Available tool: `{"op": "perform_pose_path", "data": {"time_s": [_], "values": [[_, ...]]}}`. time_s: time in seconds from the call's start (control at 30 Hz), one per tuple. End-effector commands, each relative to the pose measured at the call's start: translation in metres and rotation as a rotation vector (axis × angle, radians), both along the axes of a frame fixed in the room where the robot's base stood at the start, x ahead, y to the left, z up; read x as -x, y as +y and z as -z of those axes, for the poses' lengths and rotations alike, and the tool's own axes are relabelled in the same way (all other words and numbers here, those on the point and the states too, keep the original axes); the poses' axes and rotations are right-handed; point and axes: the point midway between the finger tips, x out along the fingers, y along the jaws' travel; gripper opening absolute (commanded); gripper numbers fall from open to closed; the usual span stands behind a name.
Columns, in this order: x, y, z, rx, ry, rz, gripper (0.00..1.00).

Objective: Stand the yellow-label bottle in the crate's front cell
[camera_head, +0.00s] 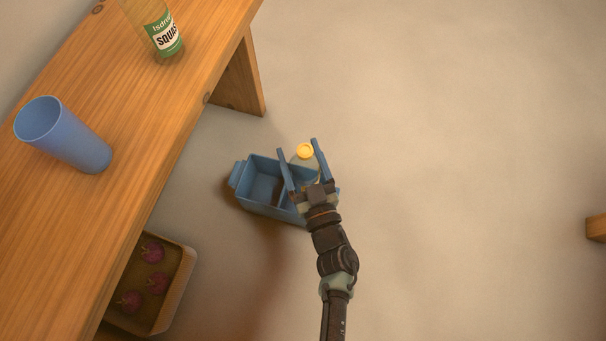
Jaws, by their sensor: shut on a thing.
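A bottle with a yellow cap (305,150) and a pale clear body is between the two blue fingers of my gripper (298,146). My gripper is shut on it, and the bottle looks about upright. Its label is hidden by the gripper. The blue crate (268,210) is on the floor beside the bench. Its left cell is open to view and looks empty. The bottle and gripper cover much of its right cell. I cannot tell whether the bottle's base is inside that cell or above it.
A wooden bench (135,115) fills the left, with a blue cup (65,137) and a green-label bottle (163,35) on top. A box (172,295) holding several dark red round things sits below it. A wooden piece (596,228) is at the right edge. The floor between is clear.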

Motion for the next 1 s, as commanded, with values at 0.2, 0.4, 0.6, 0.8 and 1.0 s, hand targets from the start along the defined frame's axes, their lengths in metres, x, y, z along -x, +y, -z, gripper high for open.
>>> {"op": "perform_pose_path", "data": {"time_s": [0.2, 0.4, 0.6, 0.8, 1.0], "values": [[0.000, -0.001, 0.040, 0.000, -0.001, 0.002, 0.00], [-0.001, 0.000, 0.057, 0.000, -0.002, 0.001, 0.00], [0.000, 0.000, 0.076, 0.000, -0.002, 0.002, 0.00], [0.000, 0.000, 0.094, 0.001, -0.001, 0.002, 0.00], [0.000, 0.000, 0.091, 0.000, -0.002, 0.001, 0.00]]}}
